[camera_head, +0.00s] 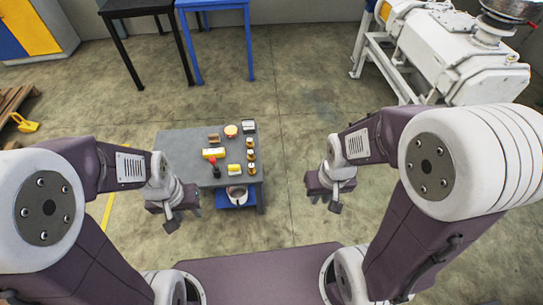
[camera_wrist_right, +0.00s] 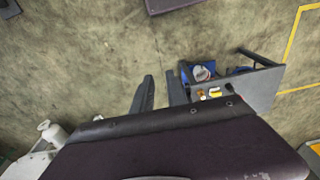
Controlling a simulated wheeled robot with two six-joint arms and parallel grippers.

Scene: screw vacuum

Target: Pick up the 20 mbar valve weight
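Several small brass-coloured weights stand in a row near the right edge of the grey table (camera_head: 185,150): one at the back (camera_head: 250,142), one in the middle (camera_head: 250,155) and one in front (camera_head: 251,168). Their markings are too small to read, so I cannot tell which is the 20 mbar one. My left gripper (camera_head: 183,219) is at the table's front left, apart from the weights, and looks open and empty. My right gripper (camera_head: 324,203) is right of the table over bare floor. Its two fingers stand apart and empty in the right wrist view (camera_wrist_right: 161,92).
A white vacuum machine (camera_head: 440,50) stands at the back right. Floor right of the table is clear.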

